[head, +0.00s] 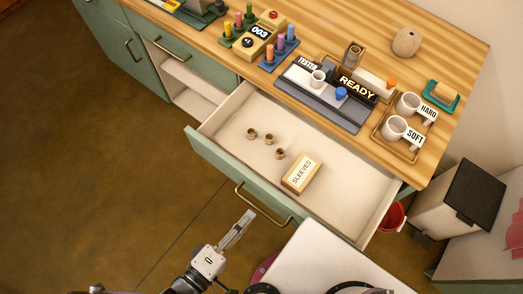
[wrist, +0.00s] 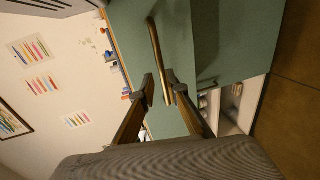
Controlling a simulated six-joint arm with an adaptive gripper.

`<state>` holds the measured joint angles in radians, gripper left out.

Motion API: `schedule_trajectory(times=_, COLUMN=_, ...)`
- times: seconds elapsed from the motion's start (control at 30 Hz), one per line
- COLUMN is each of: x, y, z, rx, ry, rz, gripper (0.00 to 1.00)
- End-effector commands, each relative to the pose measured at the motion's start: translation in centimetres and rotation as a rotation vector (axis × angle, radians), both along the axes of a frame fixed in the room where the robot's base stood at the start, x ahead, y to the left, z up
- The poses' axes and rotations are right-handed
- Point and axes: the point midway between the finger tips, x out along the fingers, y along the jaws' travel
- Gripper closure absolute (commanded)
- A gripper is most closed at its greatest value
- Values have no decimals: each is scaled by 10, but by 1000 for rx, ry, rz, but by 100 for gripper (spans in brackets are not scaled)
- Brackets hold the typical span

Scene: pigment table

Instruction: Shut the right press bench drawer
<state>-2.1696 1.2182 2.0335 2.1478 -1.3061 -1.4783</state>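The right press bench drawer (head: 335,203) is pulled far out of the bench in the head view. Its green front (head: 215,163) carries a brass bar handle (head: 262,210). Inside lie a box labelled SLEEVES (head: 301,174) and several small brown cups (head: 269,139). My gripper (head: 248,216) is beside the handle, on the outer side of the drawer front. In the wrist view my gripper's two fingers (wrist: 160,86) are apart, with one end of the handle (wrist: 157,50) between or just beyond them. I cannot tell whether they touch it.
The left bench section has a drawer (head: 175,50) above open shelves (head: 190,88). The wooden benchtop (head: 330,30) holds a tester (head: 322,98), pigment bottles and mugs (head: 395,127). A bin (head: 465,195) and a red bucket (head: 392,216) stand to the right. The brown floor (head: 90,150) at left is clear.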

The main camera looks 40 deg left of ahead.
Motion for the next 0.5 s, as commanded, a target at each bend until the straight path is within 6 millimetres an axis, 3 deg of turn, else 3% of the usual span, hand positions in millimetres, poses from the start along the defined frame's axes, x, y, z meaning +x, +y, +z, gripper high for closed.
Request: schedule_trajectory(times=0.5, x=51, y=0, z=-11, rx=-1, ry=0, rz=-1, gripper=86)
